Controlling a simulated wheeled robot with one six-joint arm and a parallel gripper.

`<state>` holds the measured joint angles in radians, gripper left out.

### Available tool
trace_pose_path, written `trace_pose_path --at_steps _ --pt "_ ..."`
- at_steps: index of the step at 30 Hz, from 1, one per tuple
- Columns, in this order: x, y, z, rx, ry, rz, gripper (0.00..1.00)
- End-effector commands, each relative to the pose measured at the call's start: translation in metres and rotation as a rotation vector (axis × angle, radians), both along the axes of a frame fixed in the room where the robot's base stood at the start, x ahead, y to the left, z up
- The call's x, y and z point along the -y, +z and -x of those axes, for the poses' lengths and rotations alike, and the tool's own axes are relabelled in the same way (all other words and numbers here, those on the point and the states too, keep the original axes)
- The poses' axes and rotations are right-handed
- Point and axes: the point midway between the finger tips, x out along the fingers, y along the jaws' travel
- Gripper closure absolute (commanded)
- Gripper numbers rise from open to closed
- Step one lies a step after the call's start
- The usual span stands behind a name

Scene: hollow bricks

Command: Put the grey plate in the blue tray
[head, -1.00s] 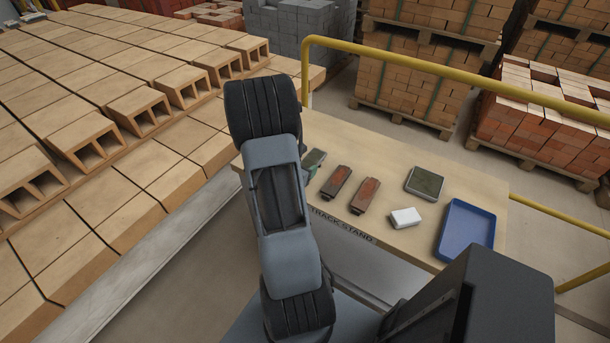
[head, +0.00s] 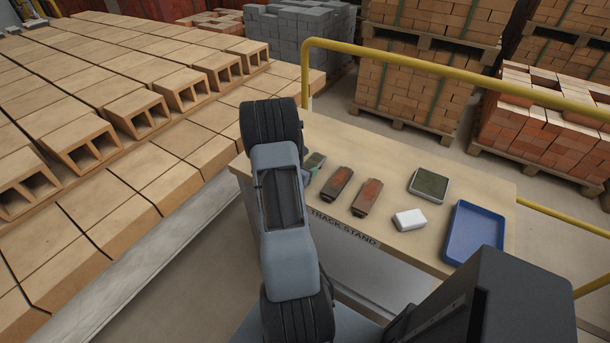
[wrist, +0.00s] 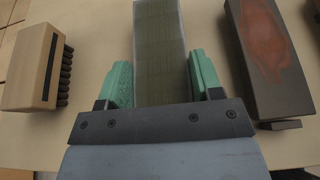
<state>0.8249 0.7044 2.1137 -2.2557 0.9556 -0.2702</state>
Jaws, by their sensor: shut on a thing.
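My gripper (wrist: 162,88) has green fingers on either side of a long grey plate (wrist: 160,45) with an olive-grey face and paler edges, and is shut on it. The plate's near end is hidden by the gripper body. In the head view the plate (head: 316,159) shows partly beside my arm at the stand's left end, and most of my gripper is hidden. It looks at or close to the stand top; I cannot tell if it is lifted. The blue tray (head: 458,256) lies at the right end of the stand and looks empty.
Two dark pieces with rust-red tops (head: 336,184) (head: 367,196) lie right of the plate. A grey-rimmed piece with a dark green top (head: 428,186) and a white block (head: 409,220) lie nearer the tray. A wooden brush (wrist: 32,66) lies left of my gripper. A yellow rail (head: 440,78) runs behind.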

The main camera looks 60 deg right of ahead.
Motion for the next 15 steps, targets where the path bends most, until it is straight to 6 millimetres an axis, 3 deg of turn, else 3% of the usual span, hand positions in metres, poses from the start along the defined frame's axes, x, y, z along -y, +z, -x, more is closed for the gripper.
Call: trace_pose_path --at_steps 3,15 --pt "0.0007 -0.0133 -0.0009 0.001 0.001 0.005 0.98" --pt "0.0006 -0.0145 -0.0008 0.002 0.000 0.006 0.98"
